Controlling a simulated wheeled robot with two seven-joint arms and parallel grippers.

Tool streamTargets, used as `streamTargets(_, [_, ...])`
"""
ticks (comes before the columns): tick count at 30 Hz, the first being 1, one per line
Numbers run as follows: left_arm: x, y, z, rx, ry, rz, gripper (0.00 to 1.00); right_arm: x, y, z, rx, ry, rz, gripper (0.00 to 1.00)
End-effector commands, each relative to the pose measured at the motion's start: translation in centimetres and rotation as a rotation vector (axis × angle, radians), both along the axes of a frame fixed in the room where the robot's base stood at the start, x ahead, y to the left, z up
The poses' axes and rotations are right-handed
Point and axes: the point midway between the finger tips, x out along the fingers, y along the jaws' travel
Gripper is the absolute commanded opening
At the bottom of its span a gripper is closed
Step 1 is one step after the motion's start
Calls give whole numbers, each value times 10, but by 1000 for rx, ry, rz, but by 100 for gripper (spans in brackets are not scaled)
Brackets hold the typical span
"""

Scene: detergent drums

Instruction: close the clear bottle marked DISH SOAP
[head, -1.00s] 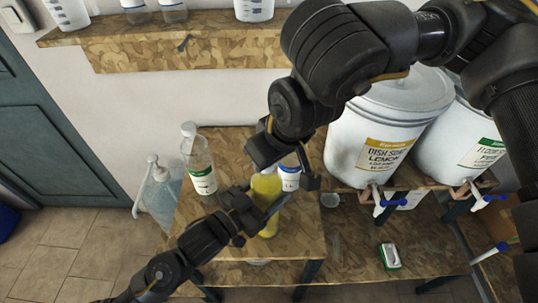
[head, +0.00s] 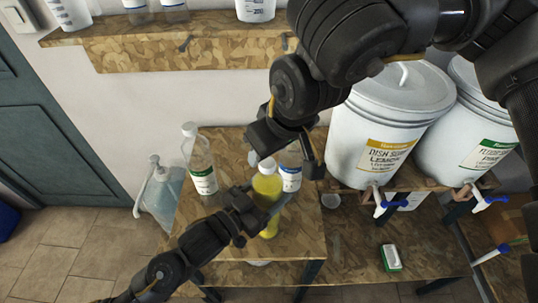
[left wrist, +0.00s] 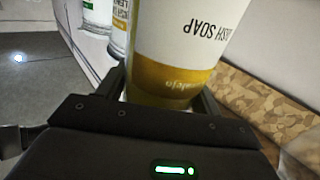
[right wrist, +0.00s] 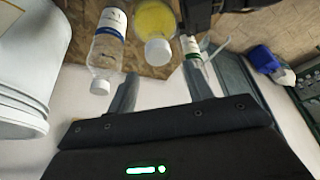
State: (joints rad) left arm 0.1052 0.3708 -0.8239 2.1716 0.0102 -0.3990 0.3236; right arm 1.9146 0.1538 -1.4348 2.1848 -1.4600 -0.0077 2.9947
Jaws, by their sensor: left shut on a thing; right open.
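The clear DISH SOAP bottle (head: 267,187) holds yellow liquid and stands upright on the wooden table. Its label (left wrist: 190,45) reads upside down in the left wrist view. A white cap (head: 267,165) sits on its mouth; it also shows in the right wrist view (right wrist: 158,51). How tight the cap is cannot be told. My left gripper (head: 262,207) is shut on the bottle's body from the front left. My right gripper (head: 285,160) is open and empty, just above and behind the cap, apart from it; its spread fingers show in the right wrist view (right wrist: 160,88).
A clear bottle with a green label (head: 202,170) stands to the left, and a blue-labelled bottle (head: 290,178) close behind on the right. Two white drums (head: 385,125) with taps stand at the right. A pump bottle (head: 160,192) is at the far left. A green-white block (head: 390,257) lies lower right.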

Motion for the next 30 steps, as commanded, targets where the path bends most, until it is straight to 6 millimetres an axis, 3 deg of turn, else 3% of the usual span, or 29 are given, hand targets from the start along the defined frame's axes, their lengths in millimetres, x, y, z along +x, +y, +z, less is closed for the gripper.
streamTargets(4, [0,0,0,-2,-1,0,2,0,0,14,2,-1,-1,51])
streamTargets(15, [0,0,1,-2,-1,-1,2,0,0,18,0,-2,1,49])
streamTargets(20, [0,0,1,-2,-1,-1,2,9,7,30,-27,-40,-20,49])
streamTargets(23, [0,0,0,-2,-1,-1,2,13,7,32,-99,-58,102,49])
streamTargets(30, [0,0,0,-1,-1,0,2,18,8,36,-309,-116,588,49])
